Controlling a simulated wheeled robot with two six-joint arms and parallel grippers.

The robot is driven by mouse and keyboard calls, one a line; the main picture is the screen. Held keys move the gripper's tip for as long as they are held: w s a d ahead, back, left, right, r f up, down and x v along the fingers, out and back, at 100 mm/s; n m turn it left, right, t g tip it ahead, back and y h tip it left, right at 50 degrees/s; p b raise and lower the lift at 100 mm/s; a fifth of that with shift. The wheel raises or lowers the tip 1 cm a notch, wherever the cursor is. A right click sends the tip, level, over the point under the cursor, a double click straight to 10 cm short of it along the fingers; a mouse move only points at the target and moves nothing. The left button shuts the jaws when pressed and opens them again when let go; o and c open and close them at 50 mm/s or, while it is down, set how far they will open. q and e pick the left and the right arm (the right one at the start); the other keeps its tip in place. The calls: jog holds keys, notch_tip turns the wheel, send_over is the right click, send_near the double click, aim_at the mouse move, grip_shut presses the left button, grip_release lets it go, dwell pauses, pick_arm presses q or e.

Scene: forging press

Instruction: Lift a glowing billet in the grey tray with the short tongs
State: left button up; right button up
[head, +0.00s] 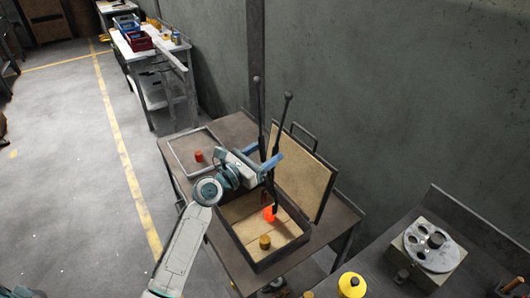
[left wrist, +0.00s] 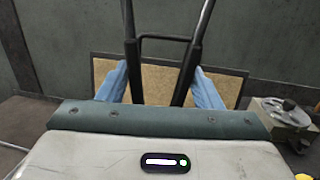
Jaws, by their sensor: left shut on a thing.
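My left gripper (head: 268,165) is shut on the short tongs (head: 275,133), with the handles pointing up and the jaws down. In the left wrist view, the blue fingers (left wrist: 160,88) stand outside the two dark tong arms (left wrist: 188,72). The tong tips reach into an open, light-lined box (head: 237,238), at a bright orange billet (head: 268,213). I cannot tell whether they grip it or whether it is off the floor. A duller, yellow-brown billet (head: 265,241) stands nearer in the box. The grey tray (head: 180,165) lies left of the box with a dull red billet (head: 198,156) in it. My right gripper is out of view.
The box lid (head: 303,178) stands open behind the tongs. A machine with a round grey disc (head: 435,247) and a yellow bottle (head: 351,286) are at right front. A far bench holds red and blue crates (head: 138,41). The floor at left is clear.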

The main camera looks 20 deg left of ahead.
pick_arm(q)
notch_tip(320, 180, down, 3)
jog(key=shift+r+b, duration=0.1)
jog(key=shift+b, duration=1)
jog(key=shift+f, duration=0.2)
jog(key=shift+f+b, duration=0.75)
jog(key=shift+f, duration=0.15)
